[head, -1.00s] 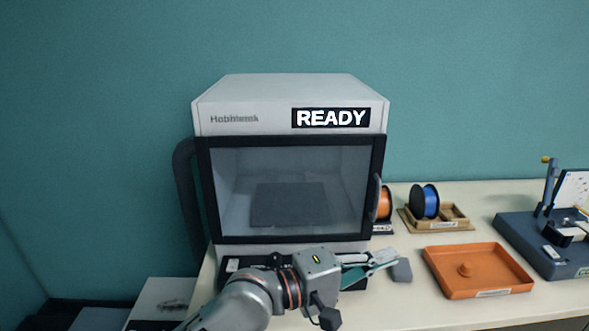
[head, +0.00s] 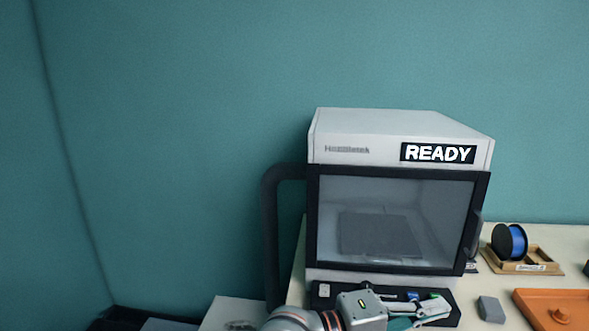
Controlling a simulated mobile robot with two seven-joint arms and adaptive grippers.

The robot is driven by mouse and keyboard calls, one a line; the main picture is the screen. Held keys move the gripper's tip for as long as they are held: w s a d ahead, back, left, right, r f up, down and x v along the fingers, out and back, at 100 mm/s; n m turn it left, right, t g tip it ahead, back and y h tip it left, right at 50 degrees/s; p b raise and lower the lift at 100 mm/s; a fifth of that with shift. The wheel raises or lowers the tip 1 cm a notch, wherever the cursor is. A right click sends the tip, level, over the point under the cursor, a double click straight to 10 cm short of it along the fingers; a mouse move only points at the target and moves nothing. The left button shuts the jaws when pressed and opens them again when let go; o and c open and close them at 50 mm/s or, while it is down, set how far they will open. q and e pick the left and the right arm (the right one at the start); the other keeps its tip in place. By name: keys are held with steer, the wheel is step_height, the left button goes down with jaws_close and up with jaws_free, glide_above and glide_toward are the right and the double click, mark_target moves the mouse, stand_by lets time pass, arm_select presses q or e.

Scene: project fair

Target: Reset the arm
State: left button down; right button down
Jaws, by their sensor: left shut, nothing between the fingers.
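My left arm comes in at the bottom of the head view. Its gripper (head: 437,310) is shut and empty, in front of the lower panel of a white 3D printer (head: 400,137). The fingers point right, towards a small grey block (head: 491,309) on the table, and are apart from it. The printer's dark-framed door (head: 313,225) is closed, and its display (head: 438,153) reads READY. My right gripper is not in view.
A blue spool (head: 517,241) stands in a wooden holder (head: 553,262) right of the printer. An orange tray (head: 535,298) is cut off at the lower right. The pale table (head: 560,236) ends left of the printer, where a lower white surface (head: 228,313) shows. The teal wall is bare.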

arm_select(q)
steer(key=w+a+f+m+t+y, duration=0.15)
steer(key=a+f+y, duration=0.25)
steer(key=a+f, duration=0.5)
steer(key=s+a+f+m+t+y, duration=0.1)
steer(key=a+f+m+t+y, duration=0.25)
steer(key=a, duration=0.85)
steer(key=w+a+f+m+t+y, duration=0.1)
steer(key=a+f+y, duration=0.3)
steer(key=a+f, duration=0.55)
steer(key=s+a+f+m+g+y, duration=0.1)
steer(key=s+a+y, duration=0.35)
steer(key=a, duration=0.55)
steer(key=s+a+f+m+g+y, duration=0.1)
steer(key=s+a+f+y, duration=0.3)
steer(key=a, duration=0.6)
steer(key=s+a+r+m+g+y, duration=0.1)
steer(key=s+a+m+y, duration=0.1)
steer(key=s+a, duration=0.6)
steer(key=w+d+f+n+t+h, duration=0.3)
steer(key=d+f+h, duration=0.3)
steer(key=d+f, duration=0.6)
step_height(320, 180, down, 4)
steer(key=shift+d+r+n+t+h, duration=0.15)
steer(key=shift+n+t+h, duration=0.15)
steer(key=shift+t+h, duration=0.1)
